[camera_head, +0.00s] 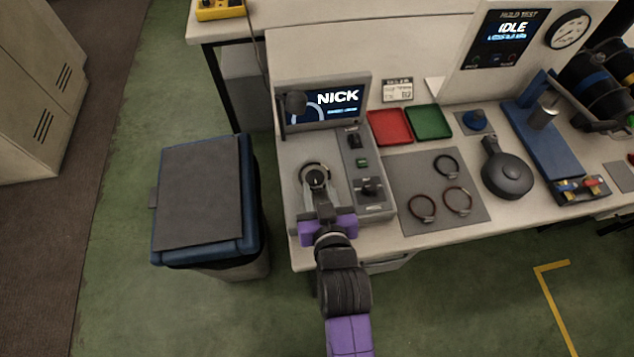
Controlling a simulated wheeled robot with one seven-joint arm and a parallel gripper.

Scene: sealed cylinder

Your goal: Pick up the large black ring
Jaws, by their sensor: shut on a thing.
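A dark ring (313,164), taken as the large black ring, is at the grey inspection station on the bench, around or over a small round silver and black part (316,177). My gripper (319,192) reaches in from the front and is shut on this ring at its near side. The fingers hide the near part of the ring, and I cannot tell whether it is lifted or still resting on the station. A smaller black ring (446,166) and two brownish rings (421,207) (458,199) lie on the grey mat (408,172).
The station's screen (335,105) reads "NICK", with a dark lamp or camera head (293,101) in front. Red (390,127) and green (429,121) trays stand behind the mat. A round black tool (507,175) lies right. A blue bin (205,200) stands left of the bench.

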